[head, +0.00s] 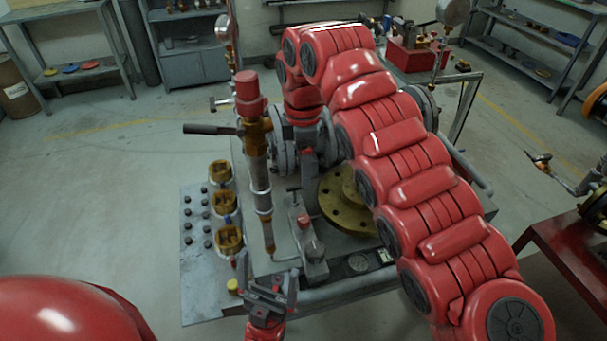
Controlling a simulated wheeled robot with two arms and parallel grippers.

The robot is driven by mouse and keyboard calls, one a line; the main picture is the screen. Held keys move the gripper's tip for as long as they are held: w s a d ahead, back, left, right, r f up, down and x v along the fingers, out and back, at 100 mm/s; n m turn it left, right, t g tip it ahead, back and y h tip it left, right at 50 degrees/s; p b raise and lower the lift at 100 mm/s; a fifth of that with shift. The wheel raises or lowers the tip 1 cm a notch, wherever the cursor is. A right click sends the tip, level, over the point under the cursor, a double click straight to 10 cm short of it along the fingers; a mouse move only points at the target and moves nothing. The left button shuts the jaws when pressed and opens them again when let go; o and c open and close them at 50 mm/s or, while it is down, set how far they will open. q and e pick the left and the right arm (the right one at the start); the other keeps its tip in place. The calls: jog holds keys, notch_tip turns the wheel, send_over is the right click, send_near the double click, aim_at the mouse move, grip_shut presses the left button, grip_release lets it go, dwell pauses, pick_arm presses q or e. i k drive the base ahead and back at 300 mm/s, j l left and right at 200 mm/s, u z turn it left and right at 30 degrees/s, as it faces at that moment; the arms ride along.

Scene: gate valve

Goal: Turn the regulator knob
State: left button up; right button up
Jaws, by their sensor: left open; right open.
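A red cylindrical cap (251,93), which looks like the regulator knob, tops an upright brass-and-steel pipe assembly (259,165). A dark lever sticks out to the left below it. My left gripper (268,277) is open and empty, low in the picture, near the front edge of the valve bench and below the foot of the pipe. My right arm arches across the picture, and its gripper (308,150) points down just right of the pipe, apart from the red cap. Its fingers are small and partly lost against the grey valve parts behind.
The grey bench (205,285) carries several brass fittings (228,240) at left and a round brass flange (345,205), partly hidden by my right arm. A small block with a red part (308,235) stands in front. A red table (570,245) is at right. Floor at left is clear.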

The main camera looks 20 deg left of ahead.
aim_at(314, 252)
jog(key=k+l, duration=0.2)
jog(key=k, duration=0.25)
jog(key=k+l, duration=0.2)
jog(key=k, duration=0.3)
